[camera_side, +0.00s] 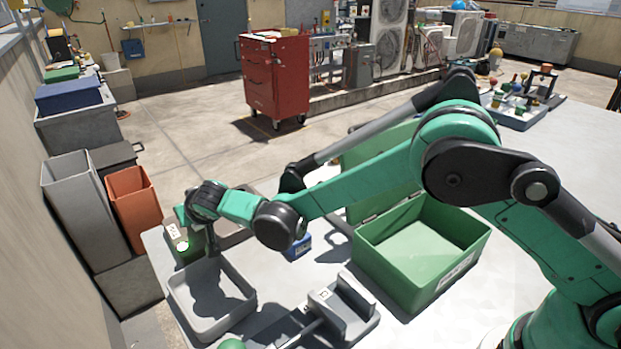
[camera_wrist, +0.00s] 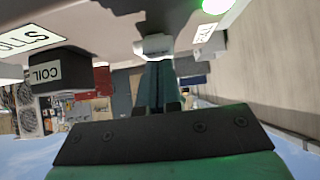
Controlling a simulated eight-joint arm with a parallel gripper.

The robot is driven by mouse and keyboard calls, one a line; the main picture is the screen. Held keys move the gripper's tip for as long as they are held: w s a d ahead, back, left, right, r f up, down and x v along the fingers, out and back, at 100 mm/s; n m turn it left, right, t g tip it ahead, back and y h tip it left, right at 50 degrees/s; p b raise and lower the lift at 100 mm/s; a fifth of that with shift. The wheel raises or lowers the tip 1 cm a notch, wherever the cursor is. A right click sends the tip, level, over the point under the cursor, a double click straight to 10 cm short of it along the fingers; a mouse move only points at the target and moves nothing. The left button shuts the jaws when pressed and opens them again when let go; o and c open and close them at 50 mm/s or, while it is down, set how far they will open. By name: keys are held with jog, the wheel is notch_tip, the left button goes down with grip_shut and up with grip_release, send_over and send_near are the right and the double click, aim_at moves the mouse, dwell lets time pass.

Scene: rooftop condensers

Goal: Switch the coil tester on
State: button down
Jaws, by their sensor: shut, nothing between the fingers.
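A dark block (camera_wrist: 75,75) there carries a "COIL" label.
A grey tray (camera_side: 245,284) lies just in front of the box. A green open-lidded crate (camera_side: 470,250) stands right of it, with a small blue object (camera_side: 299,247) between. A grey fixture (camera_side: 352,308) sits at the front. Grey and orange bins (camera_side: 135,207) stand off the table's left edge.

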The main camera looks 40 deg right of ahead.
jog(key=r, duration=0.3)
jog(key=shift+w+r, duration=0.2)
jog(key=shift+r, duration=0.1)
jog(key=s+r, duration=0.6)
jog(key=r, duration=0.2)
jog(key=shift+r, duration=0.15)
jog(key=shift+d, duration=0.1)
jog(key=s+d+f+g, duration=0.2)
jog(key=s+d, duration=1.7)
jog(key=shift+d+f+g, duration=0.25)
jog(key=shift+d+g, duration=0.15)
